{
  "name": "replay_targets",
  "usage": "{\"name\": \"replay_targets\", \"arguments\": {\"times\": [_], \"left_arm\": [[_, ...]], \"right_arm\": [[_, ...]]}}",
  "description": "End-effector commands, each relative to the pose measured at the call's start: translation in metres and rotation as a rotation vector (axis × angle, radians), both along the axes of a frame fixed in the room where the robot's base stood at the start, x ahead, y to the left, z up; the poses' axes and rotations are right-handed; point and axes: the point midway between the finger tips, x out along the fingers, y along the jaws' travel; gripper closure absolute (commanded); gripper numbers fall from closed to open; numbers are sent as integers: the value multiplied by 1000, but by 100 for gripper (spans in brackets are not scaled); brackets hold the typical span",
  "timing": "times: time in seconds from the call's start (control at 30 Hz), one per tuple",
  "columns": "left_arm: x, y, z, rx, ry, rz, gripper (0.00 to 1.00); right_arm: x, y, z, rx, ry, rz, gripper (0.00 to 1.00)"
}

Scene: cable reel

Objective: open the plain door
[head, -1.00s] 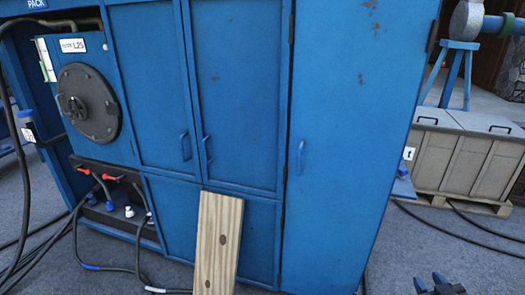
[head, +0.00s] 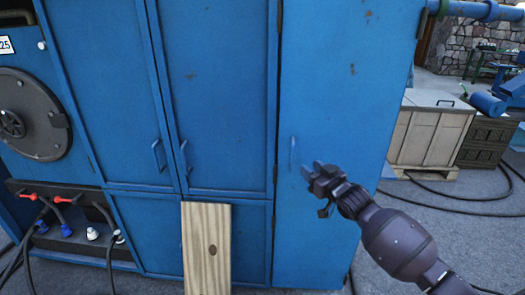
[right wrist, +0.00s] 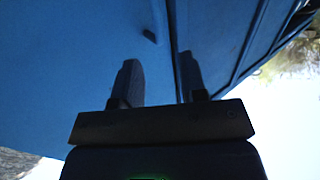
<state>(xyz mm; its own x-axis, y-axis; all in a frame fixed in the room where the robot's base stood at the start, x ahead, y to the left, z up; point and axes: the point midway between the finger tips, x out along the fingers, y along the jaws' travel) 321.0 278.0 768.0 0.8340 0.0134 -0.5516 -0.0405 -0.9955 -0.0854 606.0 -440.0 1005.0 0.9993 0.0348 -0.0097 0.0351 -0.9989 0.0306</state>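The plain door (head: 335,90) is the tall blue panel on the right of the blue cabinet in the head view, and it looks shut. Its slim blue upright handle (head: 292,154) is near its left edge. My right gripper (head: 310,172) is just right of and slightly below the handle in the picture; it does not hold it. In the right wrist view its two fingers (right wrist: 160,82) are apart with nothing between them. A blue surface with a seam and a small dark protrusion (right wrist: 150,36), perhaps the handle, lies beyond them. My left gripper is not in view.
A wooden plank (head: 206,250) leans upright against the cabinet front, left of the plain door. Two other blue doors (head: 105,90) have handles. A round hatch (head: 32,115) and cables are at the left. A pale crate (head: 430,130) stands behind right; cables cross the floor.

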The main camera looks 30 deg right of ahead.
Motion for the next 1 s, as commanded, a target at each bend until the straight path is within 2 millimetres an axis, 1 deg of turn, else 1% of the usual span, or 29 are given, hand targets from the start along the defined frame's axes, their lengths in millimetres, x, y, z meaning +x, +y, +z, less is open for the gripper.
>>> {"name": "replay_targets", "arguments": {"times": [0.13,0.27,0.7,0.9,1.0], "left_arm": [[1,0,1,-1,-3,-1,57],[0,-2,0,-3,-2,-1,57],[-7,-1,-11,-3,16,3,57],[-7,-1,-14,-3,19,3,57],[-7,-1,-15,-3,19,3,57]], "right_arm": [[3,1,1,38,-9,4,61],[15,2,1,38,-8,5,61],[82,4,1,36,-7,4,61],[101,5,0,36,-7,4,61],[106,5,1,36,-7,4,61]]}}
